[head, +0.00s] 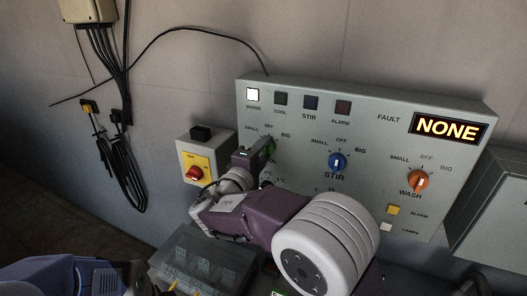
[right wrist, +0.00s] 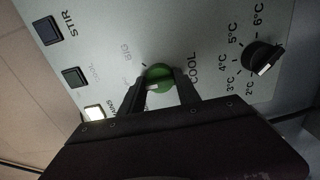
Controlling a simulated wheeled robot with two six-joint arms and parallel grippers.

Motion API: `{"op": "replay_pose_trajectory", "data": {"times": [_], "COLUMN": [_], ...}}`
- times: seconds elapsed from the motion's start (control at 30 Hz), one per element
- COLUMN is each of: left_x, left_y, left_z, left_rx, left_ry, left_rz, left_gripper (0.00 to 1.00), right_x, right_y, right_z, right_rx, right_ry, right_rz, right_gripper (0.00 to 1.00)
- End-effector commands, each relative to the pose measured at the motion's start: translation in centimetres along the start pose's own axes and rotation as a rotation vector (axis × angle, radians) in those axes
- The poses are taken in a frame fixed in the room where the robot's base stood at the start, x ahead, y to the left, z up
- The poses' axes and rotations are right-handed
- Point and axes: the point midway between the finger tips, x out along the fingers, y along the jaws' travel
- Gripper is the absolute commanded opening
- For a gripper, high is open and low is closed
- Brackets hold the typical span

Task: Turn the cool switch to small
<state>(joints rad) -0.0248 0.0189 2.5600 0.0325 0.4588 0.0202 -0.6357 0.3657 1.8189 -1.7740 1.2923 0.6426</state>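The cool switch is a green knob (right wrist: 159,76) on the grey panel, above the COOL label. In the head view it is mostly hidden behind my right gripper (head: 262,152). In the right wrist view my right gripper (right wrist: 160,88) has its two fingers on either side of the knob, with green between them. I cannot tell whether they press on it. A pale mark shows at the knob's lower left. The BIG label is readable, but the SMALL side is hidden by a finger, so the setting is unclear.
The blue STIR knob (head: 338,162) and orange WASH knob (head: 418,180) are to the right. A black temperature knob (right wrist: 262,58) is below COOL. The fault display (head: 447,128) reads NONE. The white lamp (head: 253,94) is lit.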

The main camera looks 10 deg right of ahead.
Motion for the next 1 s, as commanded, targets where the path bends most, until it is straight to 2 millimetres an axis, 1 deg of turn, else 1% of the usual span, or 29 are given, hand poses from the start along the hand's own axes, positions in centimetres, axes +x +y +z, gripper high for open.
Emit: {"op": "replay_pose_trajectory", "data": {"times": [0.17, 0.37, 0.67, 1.0], "left_x": [0.03, 0.17, 0.15, -0.66], "left_y": [0.0, 0.0, 0.0, 0.01], "left_z": [0.0, 0.02, 0.02, -0.07], "left_rx": [0.0, 0.0, 0.0, 0.0], "left_ry": [0.0, 0.0, 0.0, 0.0], "left_rz": [0.0, 0.0, 0.0, 0.0], "left_gripper": [0.42, 0.42, 0.42, 0.42], "right_x": [-0.01, 0.0, 0.0, 0.01], "right_y": [-0.01, -0.05, 0.0, 0.09], "right_z": [0.01, 0.0, 0.0, 0.0], "right_rx": [-0.011, -0.087, -0.331, -0.626], "right_ry": [0.0, -0.001, -0.001, -0.001], "right_rz": [0.0, 0.0, -0.001, -0.001], "right_gripper": [0.0, 0.0, 0.0, 0.0]}}
